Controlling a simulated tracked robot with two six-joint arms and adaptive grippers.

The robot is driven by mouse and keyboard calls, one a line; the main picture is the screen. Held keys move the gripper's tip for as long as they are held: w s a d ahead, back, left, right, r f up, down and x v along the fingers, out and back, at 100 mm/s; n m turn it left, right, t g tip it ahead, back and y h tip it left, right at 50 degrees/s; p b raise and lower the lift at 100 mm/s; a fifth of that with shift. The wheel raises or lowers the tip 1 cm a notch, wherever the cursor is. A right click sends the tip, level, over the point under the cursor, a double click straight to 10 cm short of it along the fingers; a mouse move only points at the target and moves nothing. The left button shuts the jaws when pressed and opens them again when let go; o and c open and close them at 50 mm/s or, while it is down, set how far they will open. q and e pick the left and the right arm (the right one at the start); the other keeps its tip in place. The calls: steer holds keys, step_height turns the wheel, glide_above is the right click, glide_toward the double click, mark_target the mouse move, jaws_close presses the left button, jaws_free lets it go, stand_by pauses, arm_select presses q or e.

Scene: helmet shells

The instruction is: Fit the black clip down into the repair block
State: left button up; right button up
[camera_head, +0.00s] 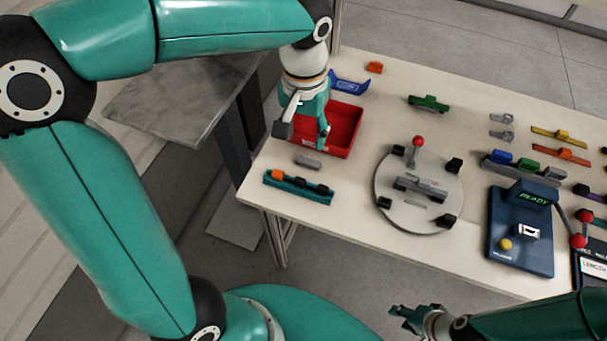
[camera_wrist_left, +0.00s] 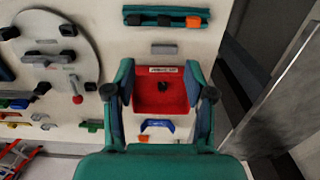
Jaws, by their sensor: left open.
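My left gripper (camera_head: 306,128) is open over the red tray (camera_head: 347,122). In the left wrist view its fingers (camera_wrist_left: 160,92) stand apart on either side of the red tray (camera_wrist_left: 180,103). A small black piece (camera_wrist_left: 163,86), which looks like the black clip, lies inside the tray between the fingers and apart from them; in the head view the arm hides it. A teal block (camera_head: 318,196) near the table's front left edge carries one orange and two black pieces; I cannot tell whether it is the repair block. My right gripper (camera_head: 408,318) is at the bottom, off the table's front edge.
A grey bar (camera_head: 308,162) lies between tray and teal block. A blue piece (camera_head: 349,87) lies behind the tray. A round plate (camera_head: 388,207) with black posts and a red-knobbed lever stands to the right. Further right is a blue device (camera_head: 512,257) reading READY.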

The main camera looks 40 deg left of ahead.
arm_select(q)
glide_above(300, 180)
steer(key=f, duration=1)
steer(key=shift+w, duration=0.35)
steer(key=shift+s+f, duration=0.15)
steer(key=shift+f, duration=1.2)
steer(key=shift+s+f, duration=0.15)
steer(key=shift+f, duration=1.2)
steer(key=c, duration=0.8)
